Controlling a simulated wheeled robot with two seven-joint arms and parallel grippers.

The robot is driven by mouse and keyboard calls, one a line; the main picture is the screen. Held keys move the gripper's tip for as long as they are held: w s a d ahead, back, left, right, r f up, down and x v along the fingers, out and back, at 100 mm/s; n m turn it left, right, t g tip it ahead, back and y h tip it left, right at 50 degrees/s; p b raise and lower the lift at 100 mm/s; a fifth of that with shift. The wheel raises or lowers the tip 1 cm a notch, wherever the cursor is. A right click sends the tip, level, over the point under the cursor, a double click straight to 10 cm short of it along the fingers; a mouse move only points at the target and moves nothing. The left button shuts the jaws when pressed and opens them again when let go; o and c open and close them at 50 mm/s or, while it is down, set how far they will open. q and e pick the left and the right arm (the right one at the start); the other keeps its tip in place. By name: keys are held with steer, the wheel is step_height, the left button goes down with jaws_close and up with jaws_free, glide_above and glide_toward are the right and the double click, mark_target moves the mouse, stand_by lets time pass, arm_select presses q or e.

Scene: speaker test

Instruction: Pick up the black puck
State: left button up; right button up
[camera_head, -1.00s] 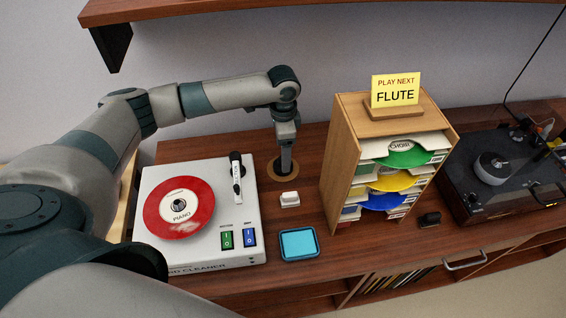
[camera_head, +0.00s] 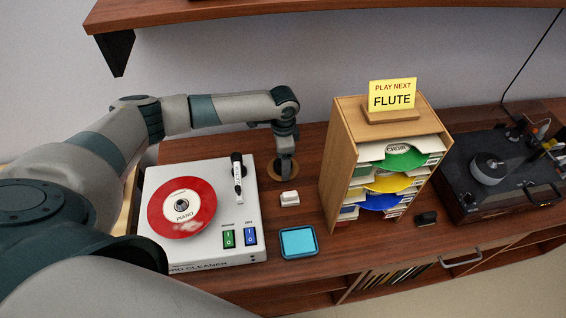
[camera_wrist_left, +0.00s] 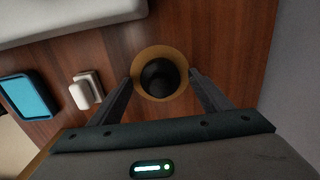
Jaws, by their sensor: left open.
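The black puck (camera_wrist_left: 160,76) shows in the left wrist view as a dark round shape inside a tan ring-like coaster (camera_wrist_left: 160,53) on the wooden top. My left gripper (camera_wrist_left: 161,78) is open, with one finger on each side of the puck and no visible grip on it. In the head view my left gripper (camera_head: 284,177) points down over the coaster (camera_head: 270,171), and the puck there is hidden behind it. How far the fingertips are above the coaster I cannot tell. My right gripper is not in view.
A white record cleaner (camera_head: 160,247) with a red record (camera_head: 200,195) stands left. A white block (camera_head: 289,198) and a blue tray (camera_head: 298,242) lie in front. A wooden record rack (camera_head: 340,170) stands close on the right, a turntable (camera_head: 465,190) beyond it. A shelf (camera_head: 200,12) overhangs behind.

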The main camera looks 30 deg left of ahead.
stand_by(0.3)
arm_select(q)
steer(key=c, duration=1.3)
steer(key=shift+r, duration=0.15)
step_height(320, 180, up, 9)
steer(key=b, duration=0.3)
steer(key=shift+f, duration=0.2)
steer(key=shift+r, duration=0.6)
